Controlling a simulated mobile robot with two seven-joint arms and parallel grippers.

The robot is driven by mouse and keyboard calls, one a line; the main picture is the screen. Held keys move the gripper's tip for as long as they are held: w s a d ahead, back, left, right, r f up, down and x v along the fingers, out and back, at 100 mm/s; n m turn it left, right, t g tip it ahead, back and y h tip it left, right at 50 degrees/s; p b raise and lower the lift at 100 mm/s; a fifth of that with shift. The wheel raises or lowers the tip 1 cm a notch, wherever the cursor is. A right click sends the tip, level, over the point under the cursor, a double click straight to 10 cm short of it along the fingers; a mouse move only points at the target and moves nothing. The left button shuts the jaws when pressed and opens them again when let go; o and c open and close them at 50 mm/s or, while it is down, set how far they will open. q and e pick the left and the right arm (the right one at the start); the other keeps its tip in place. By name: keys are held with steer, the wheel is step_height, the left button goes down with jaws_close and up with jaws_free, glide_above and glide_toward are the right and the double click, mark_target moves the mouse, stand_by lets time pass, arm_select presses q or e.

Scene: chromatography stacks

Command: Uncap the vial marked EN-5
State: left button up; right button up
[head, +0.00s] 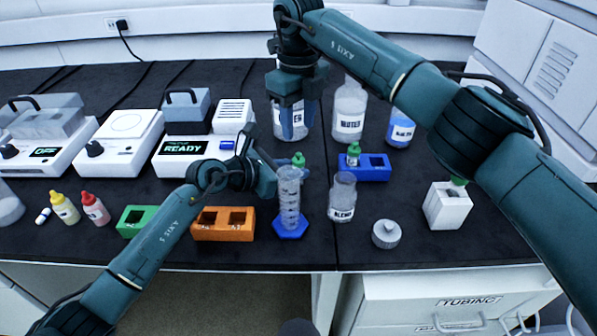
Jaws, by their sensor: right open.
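Three green caps show. One (298,159) is just right of my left gripper (282,164), by the top of the graduated cylinder; its vial is mostly hidden. I cannot tell whether the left jaws hold it. A second green-capped vial (353,153) stands upright in the blue rack (374,170). A third green cap (459,181) shows at the white block (447,207). No EN-5 marking is readable. My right gripper (293,122) is open, pointing down, above the first green cap and in front of a labelled bottle.
The clear graduated cylinder (289,200) on a blue base and the BLEND jar (342,198) stand close to the grippers. The orange rack (222,224), green rack (135,220) and grey lid (386,233) are in front. Bottles (349,112) stand behind; bench devices (184,152) are left.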

mark_target(300, 156)
arm_select(q)
jaws_close()
arm_select(e)
steer(key=shift+c, duration=0.3)
steer(key=shift+c, duration=0.7)
steer(key=shift+s+d+r+m+t+y, duration=0.15)
steer(key=shift+s+d+r+m+t, duration=0.1)
steer(key=shift+r+m+t, duration=0.2)
steer(key=shift+s+d+r+m+t+y, duration=0.2)
steer(key=shift+s+r+m+t, duration=0.1)
steer(key=shift+m+t, duration=0.2)
steer(key=shift+c, duration=0.2)
steer(key=s+d+r+m+t+y, duration=0.1)
steer(key=s+r+m+t, duration=0.1)
steer(key=s+m, duration=0.15)
steer(key=shift+n, duration=0.5)
steer(key=x, duration=1.2)
steer(key=shift+s, duration=0.1)
